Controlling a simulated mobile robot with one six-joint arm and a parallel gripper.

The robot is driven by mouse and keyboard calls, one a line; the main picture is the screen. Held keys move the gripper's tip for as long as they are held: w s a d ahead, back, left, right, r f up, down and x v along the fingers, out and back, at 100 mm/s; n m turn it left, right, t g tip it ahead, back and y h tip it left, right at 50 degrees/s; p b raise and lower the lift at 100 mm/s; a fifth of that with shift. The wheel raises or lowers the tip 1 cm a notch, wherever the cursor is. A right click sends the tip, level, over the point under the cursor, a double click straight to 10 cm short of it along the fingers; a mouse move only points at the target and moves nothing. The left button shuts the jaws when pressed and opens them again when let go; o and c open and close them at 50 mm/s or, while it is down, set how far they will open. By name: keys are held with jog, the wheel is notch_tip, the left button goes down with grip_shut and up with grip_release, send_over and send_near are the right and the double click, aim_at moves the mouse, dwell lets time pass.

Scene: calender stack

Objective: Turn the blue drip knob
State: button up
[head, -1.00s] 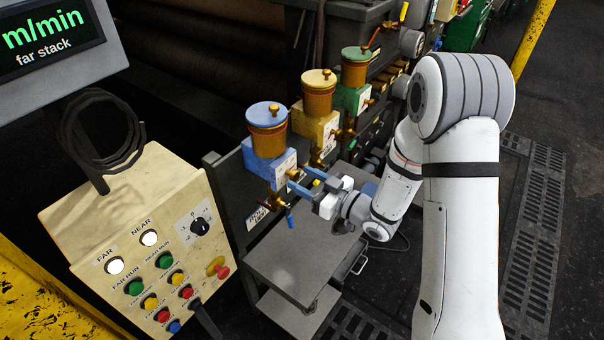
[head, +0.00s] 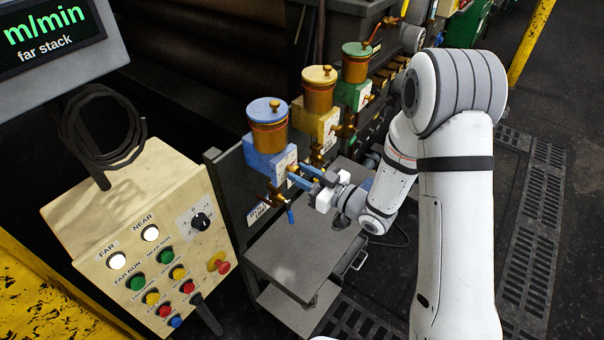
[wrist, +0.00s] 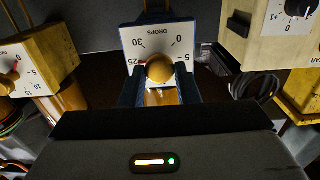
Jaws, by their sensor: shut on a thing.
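The blue drip unit, with an amber cup and blue lid (head: 267,108), is the nearest of three lubricators in the head view. Its brass drip knob (wrist: 160,68) shows in the wrist view in front of a white DROPS dial (wrist: 157,42). A small red mark shows at the knob's left, near 25. My gripper (head: 298,178) is at the front of the blue unit, its blue fingers on either side of the knob and shut on it. The fingers also show in the wrist view (wrist: 160,82). The finger contact is partly hidden in the head view.
A yellow lubricator (head: 318,115) and a green one (head: 355,80) stand behind the blue one. A blue-handled valve (head: 290,215) hangs below the gripper. A grey cart top (head: 300,250) lies beneath. A cream control panel (head: 150,240) stands at left.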

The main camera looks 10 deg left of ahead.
jog(key=shift+w+f+m+b, duration=0.1)
jog(key=shift+m+b, duration=0.3)
jog(key=shift+b, duration=0.4)
jog(key=o, duration=0.9)
jog(key=shift+o, duration=0.2)
jog(key=shift+d, duration=0.1)
jog(key=b+v, duration=0.2)
jog(key=v, duration=0.5)
jog(key=shift+s+d, duration=0.2)
jog(key=shift+d, duration=0.1)
jog(key=shift+w, duration=0.1)
